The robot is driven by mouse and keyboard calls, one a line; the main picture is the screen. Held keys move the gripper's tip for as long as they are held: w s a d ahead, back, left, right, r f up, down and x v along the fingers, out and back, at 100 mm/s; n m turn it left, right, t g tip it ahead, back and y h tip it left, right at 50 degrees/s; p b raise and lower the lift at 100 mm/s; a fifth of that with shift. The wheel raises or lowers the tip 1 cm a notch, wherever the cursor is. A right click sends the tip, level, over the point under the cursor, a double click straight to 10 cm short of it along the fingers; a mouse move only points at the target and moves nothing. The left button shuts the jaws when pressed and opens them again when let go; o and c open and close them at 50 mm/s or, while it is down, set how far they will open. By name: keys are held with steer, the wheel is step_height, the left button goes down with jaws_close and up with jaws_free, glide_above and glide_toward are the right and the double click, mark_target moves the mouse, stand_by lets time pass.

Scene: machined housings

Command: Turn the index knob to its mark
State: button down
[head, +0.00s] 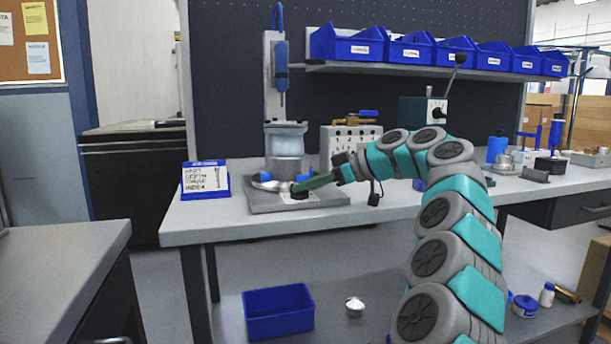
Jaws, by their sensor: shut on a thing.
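My gripper (301,188) is at the front of a grey fixture plate (262,207) on the bench, reaching in from the right. It is shut on a small dark knob (299,195) low on the plate, which I take to be the index knob. The fingers cover much of the knob. Its pointer and mark are too small to read from here. A round metal housing (287,166) stands on the plate just behind the gripper, under a press with a blue head (282,66). A light metal part (270,184) lies left of the knob.
A blue-framed sign (205,180) stands left of the plate. A panel box (349,140) and a dark box with a dial and lever (425,112) stand behind my arm. Blue bins (346,44) line the shelf above. A blue crate (279,310) sits below the bench.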

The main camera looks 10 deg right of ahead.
steer(key=shift+w+d+r+n+g+y+p, duration=0.15)
steer(key=shift+n+g+y+p, duration=0.15)
steer(key=shift+n+g+p, duration=0.65)
steer(key=shift+p, duration=0.6)
steer(key=shift+g+y+p, duration=0.25)
steer(key=shift+y+p, duration=0.05)
steer(key=shift+p, duration=0.35)
steer(key=shift+n, duration=0.25)
steer(key=c, duration=0.9)
jaws_free()
steer(key=shift+o, duration=0.2)
steer(key=shift+v, duration=3.65)
steer(key=shift+d, duration=0.1)
